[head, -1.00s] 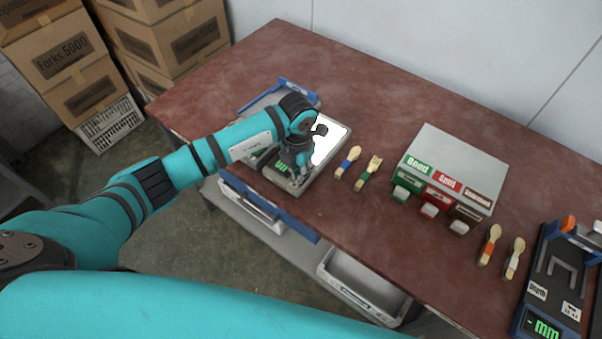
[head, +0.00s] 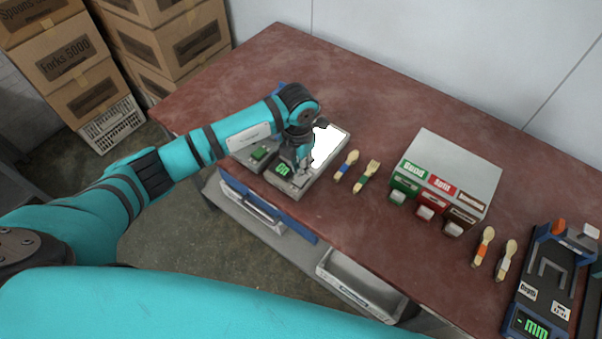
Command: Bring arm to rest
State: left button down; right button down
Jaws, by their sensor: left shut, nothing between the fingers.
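My left arm reaches in from the left over the red-brown table (head: 380,240). My left gripper (head: 301,172) is shut and empty, pointing down over the front part of a grey scale (head: 283,182) with a green display and a bright white plate (head: 327,146). Whether the fingertips touch the scale I cannot tell. The arm hides part of the scale and of a second device (head: 258,153) to its left. My right gripper is not in view.
Right of the scale lie a blue-banded spoon (head: 346,165) and a green-banded fork (head: 366,176). Farther right are a grey box with Good, Split and third labels (head: 451,173), two more spoons (head: 483,246) and a depth gauge (head: 545,282). Cardboard boxes (head: 75,62) stand at back left.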

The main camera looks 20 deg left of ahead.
pick_arm(q)
jog(key=shift+r+p, duration=0.45)
jog(key=shift+r, duration=0.5)
